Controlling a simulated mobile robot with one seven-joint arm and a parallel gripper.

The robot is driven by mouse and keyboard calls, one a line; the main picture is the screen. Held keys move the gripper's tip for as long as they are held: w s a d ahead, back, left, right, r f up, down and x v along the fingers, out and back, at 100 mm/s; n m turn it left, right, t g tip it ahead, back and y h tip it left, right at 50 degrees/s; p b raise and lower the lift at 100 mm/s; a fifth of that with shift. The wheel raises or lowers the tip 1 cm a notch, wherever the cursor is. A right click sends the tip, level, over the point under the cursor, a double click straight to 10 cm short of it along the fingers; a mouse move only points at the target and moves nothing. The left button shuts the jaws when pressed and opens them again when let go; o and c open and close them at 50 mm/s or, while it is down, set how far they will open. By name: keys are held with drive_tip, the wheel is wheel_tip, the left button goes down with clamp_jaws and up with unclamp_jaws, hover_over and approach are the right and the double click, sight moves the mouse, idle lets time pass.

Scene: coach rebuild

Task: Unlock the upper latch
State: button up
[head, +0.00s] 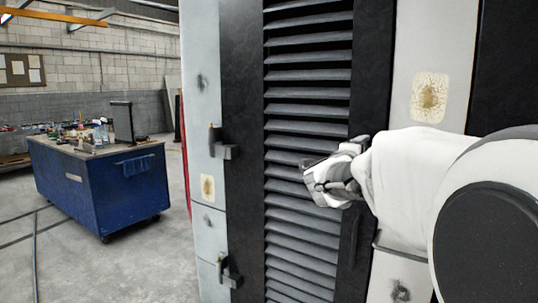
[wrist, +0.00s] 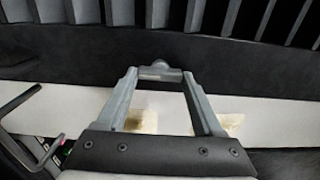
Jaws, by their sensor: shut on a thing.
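The upper latch (wrist: 160,67) is a small dark-grey knob-like part on the black door frame, in the wrist view at top centre. My gripper (wrist: 160,76) has its two grey fingers around it and is shut on it. In the head view my gripper (head: 335,182) is at the right edge of the black louvred door (head: 300,130), seen from behind. It hides most of the latch there, so I cannot tell how far the latch is turned.
A dark bar handle (head: 353,240) is below my gripper; it also shows in the wrist view (wrist: 22,103). Dark fittings (head: 218,143) sit along the door's left edge. A blue workbench (head: 105,190) with clutter stands at the left, with open floor around it.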

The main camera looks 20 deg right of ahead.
idle(0.3)
drive_tip(key=o, duration=1.4)
drive_tip(key=p+v, duration=0.1)
drive_tip(key=v, duration=1.6)
drive_tip(key=shift+s+a, duration=0.15)
drive_tip(key=shift+a, duration=0.05)
